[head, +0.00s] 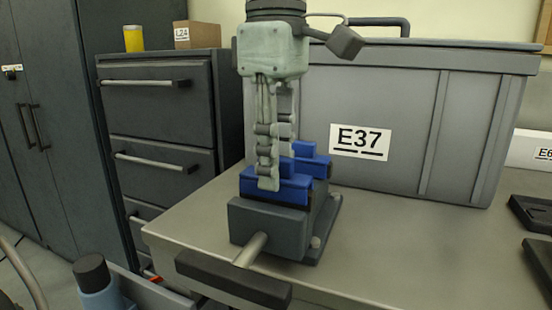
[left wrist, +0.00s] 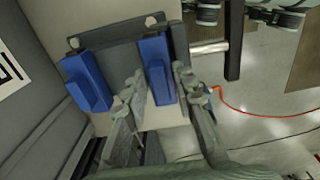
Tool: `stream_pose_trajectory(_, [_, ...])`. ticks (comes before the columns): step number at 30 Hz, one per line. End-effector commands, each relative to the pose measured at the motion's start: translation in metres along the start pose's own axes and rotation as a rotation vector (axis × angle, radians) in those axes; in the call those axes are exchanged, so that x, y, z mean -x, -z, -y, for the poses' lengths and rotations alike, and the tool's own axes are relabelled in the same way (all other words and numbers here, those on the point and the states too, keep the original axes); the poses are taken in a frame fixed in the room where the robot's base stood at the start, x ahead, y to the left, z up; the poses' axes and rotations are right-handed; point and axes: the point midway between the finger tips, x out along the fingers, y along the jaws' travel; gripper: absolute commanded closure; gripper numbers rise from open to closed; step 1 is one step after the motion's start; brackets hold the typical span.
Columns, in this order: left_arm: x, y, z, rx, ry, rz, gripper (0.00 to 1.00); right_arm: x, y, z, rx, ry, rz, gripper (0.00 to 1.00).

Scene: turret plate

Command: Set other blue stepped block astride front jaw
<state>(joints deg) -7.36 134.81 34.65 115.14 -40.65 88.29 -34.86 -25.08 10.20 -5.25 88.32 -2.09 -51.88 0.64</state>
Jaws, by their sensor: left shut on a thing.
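My left gripper (head: 268,183) points straight down at the vise and is shut on a blue stepped block (head: 285,189). This block is at the top of the front jaw (head: 268,222), lined up along it; whether it bears fully on the jaw is hard to tell. A second blue stepped block (head: 312,163) sits behind it at the rear jaw. In the left wrist view the held block (left wrist: 157,68) is between the fingers (left wrist: 163,84), and the second block (left wrist: 85,80) is to its left, apart from them. My right gripper is not in view.
The vise stands on a grey table (head: 400,250), its dark handle (head: 235,281) reaching past the front edge. A large grey crate (head: 400,110) labelled E37 stands close behind. Dark trays (head: 535,215) lie at the right. A drawer cabinet (head: 160,120) is at the left.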

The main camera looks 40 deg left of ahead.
Motion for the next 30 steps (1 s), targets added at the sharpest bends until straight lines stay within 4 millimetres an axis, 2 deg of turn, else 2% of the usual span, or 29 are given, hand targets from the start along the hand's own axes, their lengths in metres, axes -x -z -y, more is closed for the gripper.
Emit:
stream_pose_trajectory(29, [-0.006,0.0,0.0,0.0,0.0,0.0,1.0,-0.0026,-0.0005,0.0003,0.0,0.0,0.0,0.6])
stream_pose_trajectory(30, [-0.006,0.0,0.0,0.0,0.0,0.0,0.72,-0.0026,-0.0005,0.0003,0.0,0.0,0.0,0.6])
